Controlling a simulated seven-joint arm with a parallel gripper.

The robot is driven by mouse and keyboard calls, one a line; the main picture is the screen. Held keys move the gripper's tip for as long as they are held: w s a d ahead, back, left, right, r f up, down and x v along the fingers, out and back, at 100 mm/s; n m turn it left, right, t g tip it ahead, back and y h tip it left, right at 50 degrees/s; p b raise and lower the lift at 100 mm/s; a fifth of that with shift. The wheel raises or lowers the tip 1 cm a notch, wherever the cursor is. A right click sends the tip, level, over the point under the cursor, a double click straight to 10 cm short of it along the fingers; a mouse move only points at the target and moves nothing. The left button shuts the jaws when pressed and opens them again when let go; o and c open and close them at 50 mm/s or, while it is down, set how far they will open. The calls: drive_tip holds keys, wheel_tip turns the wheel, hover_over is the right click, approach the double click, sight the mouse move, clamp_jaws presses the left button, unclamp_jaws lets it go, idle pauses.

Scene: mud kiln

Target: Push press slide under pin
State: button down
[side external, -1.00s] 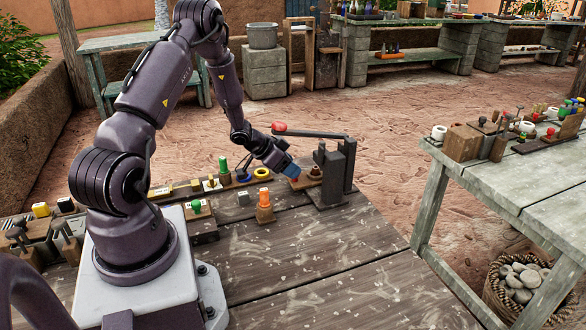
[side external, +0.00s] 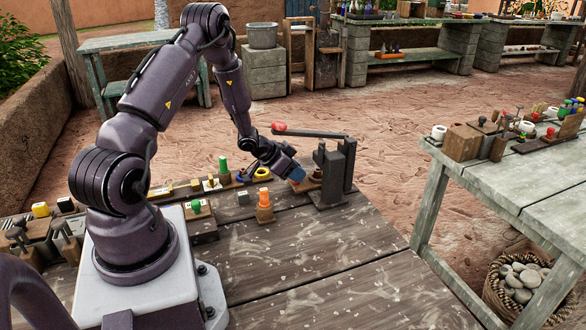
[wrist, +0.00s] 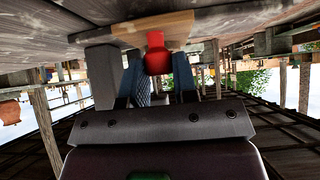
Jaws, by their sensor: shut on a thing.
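The press (side external: 336,170) is a dark grey upright frame on the bench. Its long lever (side external: 312,133) ends in a red knob (side external: 279,127) above my gripper. The brown wooden slide (side external: 308,185) lies low at the press's left side. In the wrist view, the wooden slide (wrist: 120,32) carries a red handle (wrist: 157,55) between my blue fingers. My gripper (side external: 295,175), tilted down to the right, is shut on this handle; it also shows in the wrist view (wrist: 158,75). My fingers hide much of the slide in the side view. I cannot see the pin clearly.
An orange-topped block (side external: 264,205) stands in front of my forearm. A green-topped peg (side external: 223,168) and a yellow ring (side external: 261,174) are at the bench's back edge. The bench front (side external: 300,265) is clear. A separate table (side external: 520,180) stands at right.

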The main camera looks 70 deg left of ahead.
drive_tip(key=shift+d, duration=1.2)
drive_tip(key=c, duration=0.9)
unclamp_jaws()
drive_tip(key=shift+s+a+r, duration=0.1)
drive_tip(key=shift+s+r, duration=0.05)
drive_tip(key=v, duration=0.4)
drive_tip(key=shift+r, duration=0.1)
drive_tip(key=s, duration=1.2)
drive_tip(key=shift+s+r, duration=0.15)
drive_tip(key=shift+s, duration=0.1)
